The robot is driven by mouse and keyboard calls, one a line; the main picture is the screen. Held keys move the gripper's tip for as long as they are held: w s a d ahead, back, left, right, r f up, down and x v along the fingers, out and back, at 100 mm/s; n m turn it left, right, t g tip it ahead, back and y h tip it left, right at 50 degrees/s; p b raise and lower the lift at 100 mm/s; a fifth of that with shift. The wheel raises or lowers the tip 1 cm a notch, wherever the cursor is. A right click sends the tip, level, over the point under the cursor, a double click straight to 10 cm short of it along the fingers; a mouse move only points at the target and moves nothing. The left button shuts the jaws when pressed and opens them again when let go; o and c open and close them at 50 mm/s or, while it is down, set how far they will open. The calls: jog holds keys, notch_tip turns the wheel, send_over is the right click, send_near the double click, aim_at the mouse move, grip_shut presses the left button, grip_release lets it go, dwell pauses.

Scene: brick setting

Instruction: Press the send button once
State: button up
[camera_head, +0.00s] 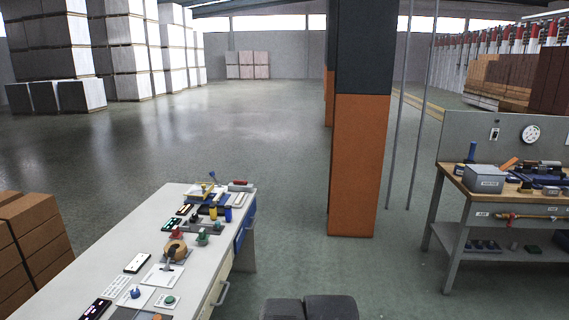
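I cannot make out which control is the send button; the labels are too small to read. A long white workbench (85,262) at the lower left carries several small devices. Near its front are a green round button on a white plate (169,300) and a blue round knob on a white plate (136,292). My gripper is not in view. Two dark rounded blocks at the bottom middle look like part of my own body.
An orange and dark pillar (358,165) stands right of the workbench. A second bench (462,185) with a grey box (484,179) and tools stands at the right. Brown stacked blocks (32,235) are left of the workbench. Floor between workbench and pillar is clear.

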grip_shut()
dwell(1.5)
